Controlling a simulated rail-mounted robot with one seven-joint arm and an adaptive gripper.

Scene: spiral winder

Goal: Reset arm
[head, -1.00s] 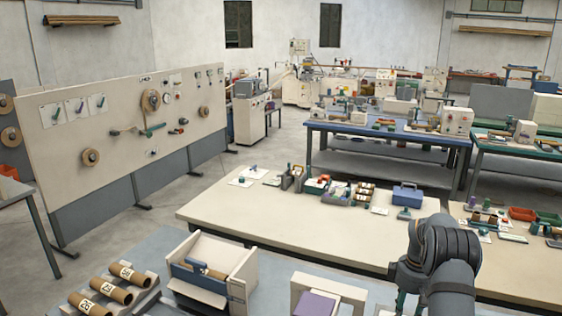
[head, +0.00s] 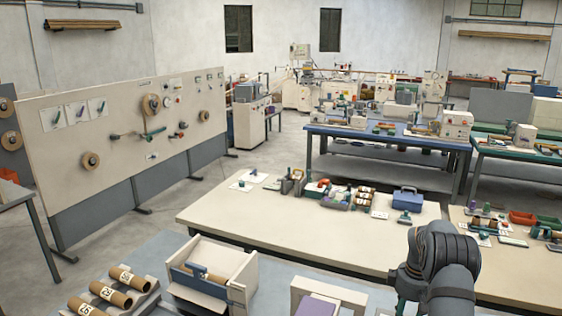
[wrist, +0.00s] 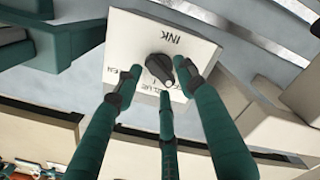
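My gripper (wrist: 160,80) shows in the wrist view with three teal fingers. The fingers are spread apart with nothing held between them. A white box marked INK (wrist: 125,35) lies beyond the fingertips. Its dark round knob (wrist: 160,68) shows between the fingertips; I cannot tell whether any finger touches it. In the head view my dark grey arm (head: 440,258) is at the lower right, and the gripper is mostly hidden below it.
A long cream table (head: 270,220) with small parts and a blue case (head: 407,199) stands ahead. Labelled tubes (head: 110,292) and an open cream box (head: 245,285) are at the front left. A cream panel board (head: 60,165) stands left. Floor is clear between board and table.

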